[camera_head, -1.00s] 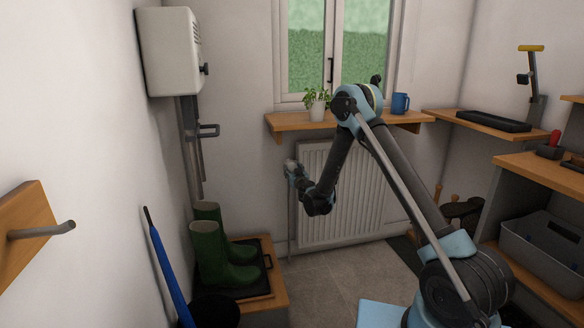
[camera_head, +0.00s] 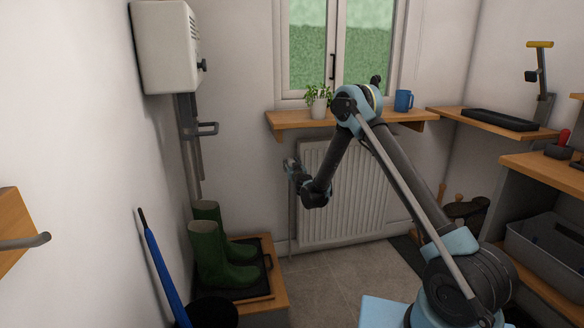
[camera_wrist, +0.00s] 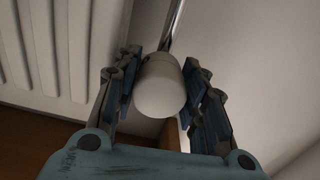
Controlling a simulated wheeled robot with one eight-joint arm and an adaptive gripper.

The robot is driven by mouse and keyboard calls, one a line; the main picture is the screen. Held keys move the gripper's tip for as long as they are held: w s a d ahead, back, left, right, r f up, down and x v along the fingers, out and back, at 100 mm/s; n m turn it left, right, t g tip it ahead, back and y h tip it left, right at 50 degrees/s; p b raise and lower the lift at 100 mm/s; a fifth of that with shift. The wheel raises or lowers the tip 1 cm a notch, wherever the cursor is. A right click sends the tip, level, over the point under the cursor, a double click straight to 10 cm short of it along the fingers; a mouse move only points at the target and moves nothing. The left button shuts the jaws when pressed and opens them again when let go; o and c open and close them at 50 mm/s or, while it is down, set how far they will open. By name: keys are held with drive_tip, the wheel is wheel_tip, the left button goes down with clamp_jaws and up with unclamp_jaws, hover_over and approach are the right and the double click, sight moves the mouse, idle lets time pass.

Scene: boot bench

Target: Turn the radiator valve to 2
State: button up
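The radiator valve is a pale, rounded cylindrical knob (camera_wrist: 160,86), seen end-on in the middle of the wrist view. A shiny pipe runs up behind it. My gripper (camera_wrist: 160,75) has one finger on each side of the knob. The fingers are apart, with a narrow gap at the left finger; contact at the right finger cannot be told. No number or mark can be read on the knob.
A wooden shelf (camera_head: 285,120) with a plant (camera_head: 319,97) and a blue mug (camera_head: 403,101) hangs above the radiator. Green boots (camera_head: 212,255) stand on a low bench at the left. A white wall box (camera_head: 163,48) is at upper left. Bare floor (camera_head: 335,270) lies before the radiator.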

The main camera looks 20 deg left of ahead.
idle(0.3)
drive_tip(key=n, duration=0.6)
drive_tip(key=shift+d+n, duration=0.15)
drive_tip(key=shift+n, duration=0.25)
drive_tip(key=n, duration=1.1)
drive_tip(key=shift+n, duration=0.4)
drive_tip(key=n, duration=0.5)
drive_tip(key=o, duration=0.8)
